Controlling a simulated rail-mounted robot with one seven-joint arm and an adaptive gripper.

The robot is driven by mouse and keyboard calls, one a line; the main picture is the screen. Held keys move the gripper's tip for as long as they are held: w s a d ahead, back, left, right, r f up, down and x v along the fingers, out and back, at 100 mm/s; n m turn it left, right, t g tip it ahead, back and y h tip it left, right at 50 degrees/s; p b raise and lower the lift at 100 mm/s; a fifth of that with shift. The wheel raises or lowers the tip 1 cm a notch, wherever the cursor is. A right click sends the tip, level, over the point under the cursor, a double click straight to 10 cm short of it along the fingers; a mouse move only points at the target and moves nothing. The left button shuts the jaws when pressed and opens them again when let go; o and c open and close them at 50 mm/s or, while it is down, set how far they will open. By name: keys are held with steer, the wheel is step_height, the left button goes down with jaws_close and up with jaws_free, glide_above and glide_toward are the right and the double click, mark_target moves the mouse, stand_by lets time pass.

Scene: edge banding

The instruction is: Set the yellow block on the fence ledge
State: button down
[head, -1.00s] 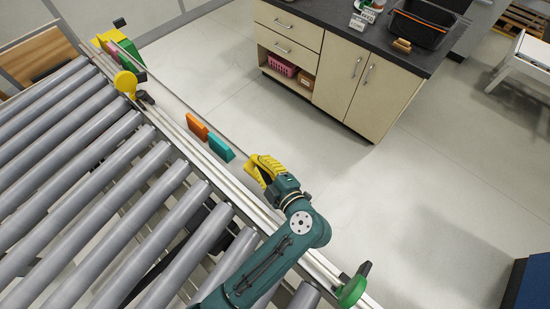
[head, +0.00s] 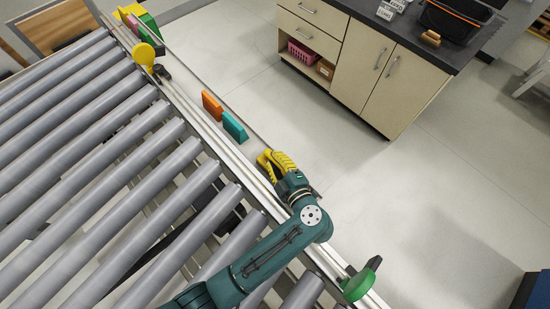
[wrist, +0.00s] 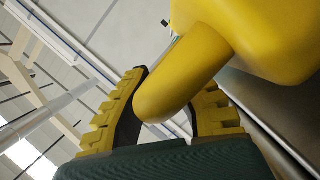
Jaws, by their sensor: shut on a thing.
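My gripper (head: 268,163) is over the fence ledge (head: 190,85) at the rail's right side, a little below and right of the teal block (head: 235,127). In the wrist view my gripper's two ridged yellow fingers (wrist: 165,115) are closed around the rounded stem of a smooth yellow thing, which I take for the yellow block (wrist: 265,40). Its wide body fills the upper right of that view. In the head view the block blends with the yellow fingers, so whether it touches the ledge cannot be told.
An orange block (head: 212,105) stands beside the teal one. Rollers (head: 110,160) lie to the left.

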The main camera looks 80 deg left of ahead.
steer(key=shift+f+b, duration=0.5)
steer(key=shift+b, duration=0.15)
steer(key=c, duration=1.1)
jaws_free()
steer(key=v, duration=0.7)
steer(key=shift+d+r, duration=0.1)
steer(key=shift+d, duration=0.15)
steer(key=shift+r, duration=0.1)
